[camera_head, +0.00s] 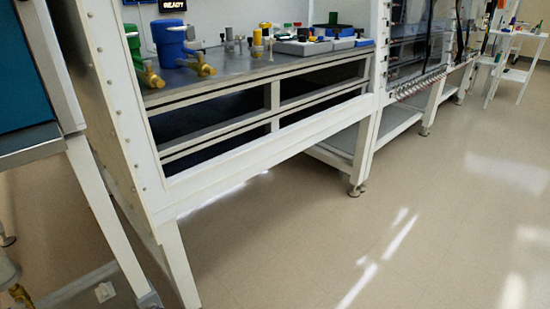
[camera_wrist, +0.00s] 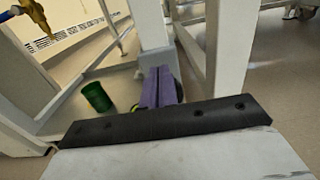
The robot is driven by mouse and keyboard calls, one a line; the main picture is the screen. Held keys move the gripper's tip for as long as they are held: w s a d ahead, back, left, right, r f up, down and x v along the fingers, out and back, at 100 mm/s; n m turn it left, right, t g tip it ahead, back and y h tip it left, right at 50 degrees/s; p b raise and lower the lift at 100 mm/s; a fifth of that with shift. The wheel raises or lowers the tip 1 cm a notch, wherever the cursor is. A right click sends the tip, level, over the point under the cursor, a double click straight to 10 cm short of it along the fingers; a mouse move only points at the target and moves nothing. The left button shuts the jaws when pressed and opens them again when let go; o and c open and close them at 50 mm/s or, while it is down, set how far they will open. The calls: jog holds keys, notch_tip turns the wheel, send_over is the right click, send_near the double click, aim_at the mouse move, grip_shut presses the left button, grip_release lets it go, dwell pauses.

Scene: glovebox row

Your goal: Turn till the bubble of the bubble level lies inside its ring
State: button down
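I cannot make out the bubble level, its bubble or its ring in either view. My gripper (camera_wrist: 158,87) shows in the wrist view as two purple fingers side by side beyond a black bar. The fingers are together, with nothing visible between them. They point out over the floor and the legs of a frame, clear of any bench top. My gripper does not show in the head view.
A white cart (camera_head: 512,58) stands far right. Open floor (camera_head: 400,220) lies right of the bench. A green bin (camera_wrist: 97,97) stands among white frame legs.

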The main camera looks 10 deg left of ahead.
jog(key=shift+w+d+f, duration=0.35)
jog(key=shift+w+d, duration=0.05)
jog(key=shift+d, duration=0.05)
dwell(0.3)
jog(key=shift+r, duration=0.1)
jog(key=p+v, duration=0.1)
jog(key=v, duration=0.1)
jog(key=p+v, duration=0.1)
jog(key=v, duration=0.1)
jog(key=p+v, duration=0.1)
jog(key=v, duration=0.1)
jog(key=shift+w+d+r, duration=0.1)
jog(key=shift+w+r, duration=0.1)
jog(key=shift+r, duration=0.2)
dwell(0.4)
